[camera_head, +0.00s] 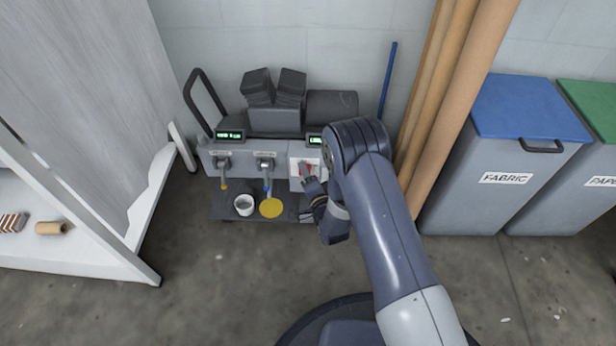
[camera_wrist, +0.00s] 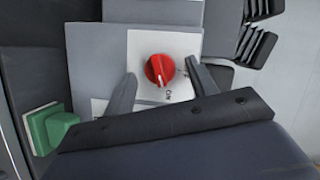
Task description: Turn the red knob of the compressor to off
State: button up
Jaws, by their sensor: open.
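The red knob (camera_wrist: 160,69) is on a white plate (camera_wrist: 142,45) on the compressor's grey front. In the wrist view it lies ahead of and between the fingers of my gripper (camera_wrist: 157,84), which are apart with nothing held. A small "On" label shows just beside the knob. In the head view the compressor (camera_head: 248,155) stands against the wall, and the red knob (camera_head: 309,168) is partly seen at its right end. My gripper (camera_head: 305,180) is right in front of it there. Whether a finger touches the knob cannot be told.
A white cup (camera_head: 243,204) and a yellow disc (camera_head: 271,208) are at the compressor's foot. Brown rolls (camera_head: 440,100) lean on the wall at right, beside a blue-lidded fabric bin (camera_head: 500,190). A white shelf (camera_head: 80,240) stands left. A green part (camera_wrist: 58,127) shows in the wrist view.

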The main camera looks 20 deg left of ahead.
jog(key=c, duration=1)
jog(key=shift+n, duration=0.3)
jog(key=shift+s+a+r+n+h+p, duration=0.1)
jog(key=shift+a+r+n+h+p, duration=0.05)
jog(key=shift+n+h, duration=1.15)
jog(key=shift+s+a+r+n+h+p, duration=0.15)
jog(key=shift+n+h, duration=0.6)
jog(key=shift+n, duration=1.1)
jog(key=shift+w+a+r+n+h+p, duration=0.1)
jog(key=shift+a+n+h, duration=0.1)
jog(key=shift+n+h, duration=1.1)
jog(key=shift+n, duration=0.35)
